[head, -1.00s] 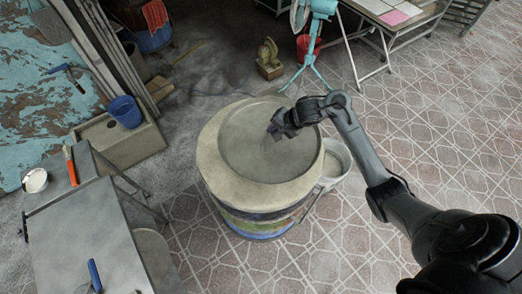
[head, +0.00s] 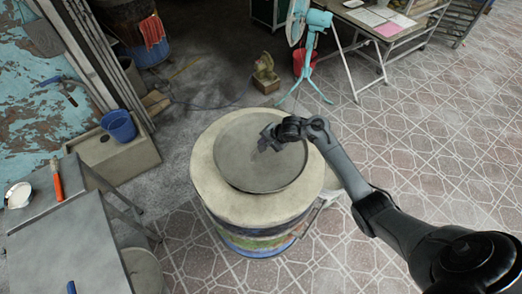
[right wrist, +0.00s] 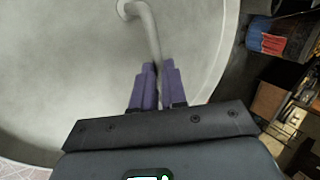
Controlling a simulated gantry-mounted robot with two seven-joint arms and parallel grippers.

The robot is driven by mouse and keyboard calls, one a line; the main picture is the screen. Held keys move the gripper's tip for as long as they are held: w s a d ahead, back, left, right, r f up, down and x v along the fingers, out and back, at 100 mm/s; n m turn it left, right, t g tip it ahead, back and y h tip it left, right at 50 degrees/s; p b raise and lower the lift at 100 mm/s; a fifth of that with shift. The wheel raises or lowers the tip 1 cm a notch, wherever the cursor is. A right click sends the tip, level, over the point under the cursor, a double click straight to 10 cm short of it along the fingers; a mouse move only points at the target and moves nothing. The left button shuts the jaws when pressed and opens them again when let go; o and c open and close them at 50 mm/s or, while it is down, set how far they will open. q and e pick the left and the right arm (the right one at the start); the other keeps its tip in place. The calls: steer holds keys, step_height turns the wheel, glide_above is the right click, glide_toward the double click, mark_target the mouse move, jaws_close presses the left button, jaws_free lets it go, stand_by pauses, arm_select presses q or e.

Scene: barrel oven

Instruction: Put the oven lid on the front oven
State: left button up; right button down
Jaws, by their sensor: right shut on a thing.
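The front oven (head: 230,207) is a round barrel with a broad pale rim and a painted, coloured side, at the middle of the head view. The grey round oven lid (head: 245,172) lies over its top, nearer the far side, with more bare rim showing at the near side. I cannot tell whether it rests on the oven or hangs slightly above. My right gripper (head: 264,142) is shut on the lid's curved bar handle. In the right wrist view the purple fingers (right wrist: 158,72) close around the handle (right wrist: 146,30) above the lid (right wrist: 70,60). My left gripper is out of view.
A metal table (head: 60,240) stands at the left, with a blue bucket (head: 118,125) in a trough behind it. A teal fan (head: 312,45) and a small statue (head: 265,72) stand behind the oven. The tiled floor (head: 440,130) at the right is open.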

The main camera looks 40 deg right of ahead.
steer(key=shift+w+a+f, duration=0.1)
steer(key=shift+w+f, duration=0.1)
steer(key=shift+w, duration=0.25)
steer(key=shift+w+a+f, duration=0.1)
steer(key=shift+w+f, duration=0.1)
steer(key=shift+w, duration=0.25)
steer(key=shift+f+b, duration=0.85)
steer(key=shift+f, duration=1.2)
steer(key=c, duration=1.2)
jaws_free()
steer(key=shift+f, duration=0.1)
steer(key=shift+o, duration=0.2)
